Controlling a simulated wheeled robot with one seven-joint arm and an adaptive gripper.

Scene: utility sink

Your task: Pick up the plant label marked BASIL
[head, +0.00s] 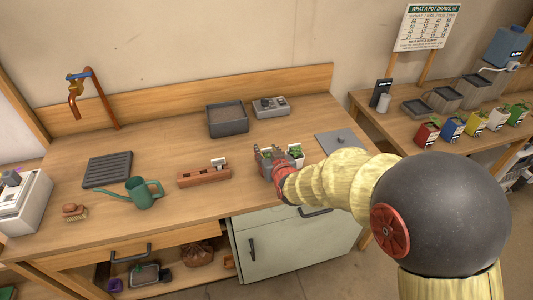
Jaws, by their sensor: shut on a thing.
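My gripper (268,154) is at a small grey planter with green seedlings (297,158) near the right part of the wooden bench. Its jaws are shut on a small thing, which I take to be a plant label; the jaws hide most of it. A white label (295,147) shows at the planter, just right of my gripper. Another white label (217,162) stands at the reddish-brown wooden block (204,177) to the left. The writing on the labels is too small to read, so I cannot tell which is marked BASIL.
A green watering can (143,193), a ribbed dark tray (108,170) and a brush (74,212) are on the left. A soil tray (227,119) and a grey scale (270,107) stand behind. A flat grey plate (340,140) lies right. The front middle is clear.

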